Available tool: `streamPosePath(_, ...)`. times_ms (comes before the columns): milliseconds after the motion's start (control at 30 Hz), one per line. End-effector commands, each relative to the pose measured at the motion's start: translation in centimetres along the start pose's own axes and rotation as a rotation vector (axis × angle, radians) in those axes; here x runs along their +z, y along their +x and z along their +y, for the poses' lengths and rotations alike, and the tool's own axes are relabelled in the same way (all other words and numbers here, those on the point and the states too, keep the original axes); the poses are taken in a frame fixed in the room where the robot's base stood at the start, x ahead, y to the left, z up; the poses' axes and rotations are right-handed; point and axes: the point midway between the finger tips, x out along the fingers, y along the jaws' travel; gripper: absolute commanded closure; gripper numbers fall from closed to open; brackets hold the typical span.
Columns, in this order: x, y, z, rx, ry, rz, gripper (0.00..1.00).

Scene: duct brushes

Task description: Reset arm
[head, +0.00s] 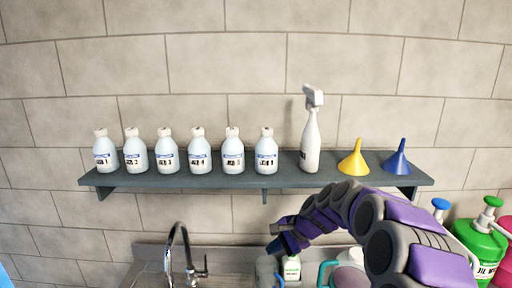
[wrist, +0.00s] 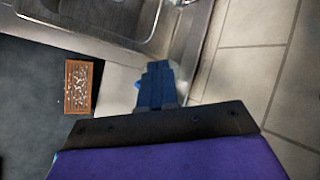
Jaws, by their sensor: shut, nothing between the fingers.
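My purple and grey arm reaches in from the lower right in the head view. My gripper (head: 278,246) points down and left, below the shelf and near the counter. In the wrist view my gripper's blue fingers (wrist: 157,68) are together with nothing between them. A small bottle with a green label (head: 291,268) stands just below the gripper in the head view; I cannot tell whether they touch.
The grey shelf (head: 225,181) holds several white bottles, a spray bottle (head: 311,130), a yellow funnel (head: 354,160) and a blue funnel (head: 397,161). A tap (head: 180,250) and sink (wrist: 110,22) lie below. A brown patterned block (wrist: 83,86) shows in the wrist view.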

Motion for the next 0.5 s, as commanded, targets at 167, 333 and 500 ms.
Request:
streamPosePath(167, 4.0, -1.8, 2.8, 0.073, -0.132, -0.015, 1.00)
streamPosePath(333, 7.2, -3.3, 6.0, 0.147, -0.254, -0.026, 1.00)
streamPosePath(500, 9.9, -4.9, 9.5, 0.223, -0.369, -0.033, 1.00)
